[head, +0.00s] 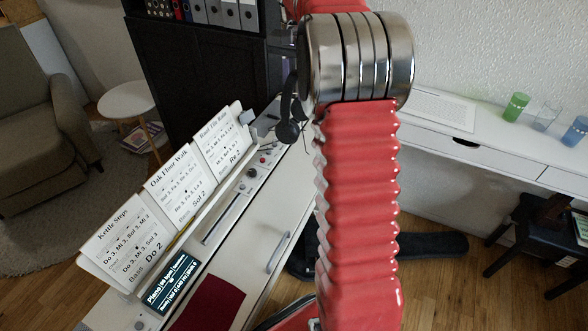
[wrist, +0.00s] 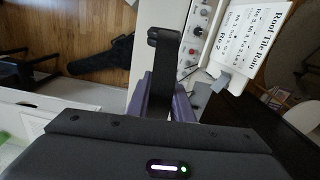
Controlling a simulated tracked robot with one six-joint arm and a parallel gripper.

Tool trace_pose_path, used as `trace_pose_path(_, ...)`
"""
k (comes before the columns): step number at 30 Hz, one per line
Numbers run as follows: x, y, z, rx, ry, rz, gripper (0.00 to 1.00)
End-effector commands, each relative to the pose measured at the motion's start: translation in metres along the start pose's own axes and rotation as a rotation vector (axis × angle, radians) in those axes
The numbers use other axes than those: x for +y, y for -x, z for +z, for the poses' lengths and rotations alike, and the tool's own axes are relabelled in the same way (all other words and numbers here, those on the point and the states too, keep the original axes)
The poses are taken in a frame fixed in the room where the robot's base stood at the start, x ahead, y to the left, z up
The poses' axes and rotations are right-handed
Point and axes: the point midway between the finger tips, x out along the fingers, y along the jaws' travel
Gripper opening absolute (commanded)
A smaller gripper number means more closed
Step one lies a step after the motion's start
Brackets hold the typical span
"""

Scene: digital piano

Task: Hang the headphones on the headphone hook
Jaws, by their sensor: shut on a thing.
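The black headphones (head: 288,131) show in the head view just left of my arm's metal joint, over the far end of the piano, with part of them hidden behind my arm. In the wrist view the dark headphones (wrist: 164,62) stick out from between the purple fingers of my gripper (wrist: 164,88). I cannot make out the headphone hook for certain in either view.
The white digital piano (head: 258,215) carries song sheets (head: 172,184) and a lit screen (head: 167,283). A black shelf (head: 222,65) with binders stands behind. A white desk (head: 480,145) with cups (head: 516,106) is on the right. A dark case (head: 430,245) lies on the floor.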

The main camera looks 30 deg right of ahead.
Motion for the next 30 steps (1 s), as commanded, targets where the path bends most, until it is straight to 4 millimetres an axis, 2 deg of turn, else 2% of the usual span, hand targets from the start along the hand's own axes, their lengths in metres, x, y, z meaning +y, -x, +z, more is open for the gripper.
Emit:
trace_pose_path(10, 0.015, -0.001, -0.007, 0.001, -0.029, 0.000, 0.00)
trace_pose_path(14, 0.016, -0.010, -0.008, 0.000, -0.031, 0.000, 0.00)
trace_pose_path(30, 0.017, -0.109, -0.008, -0.002, -0.032, 0.001, 0.00)
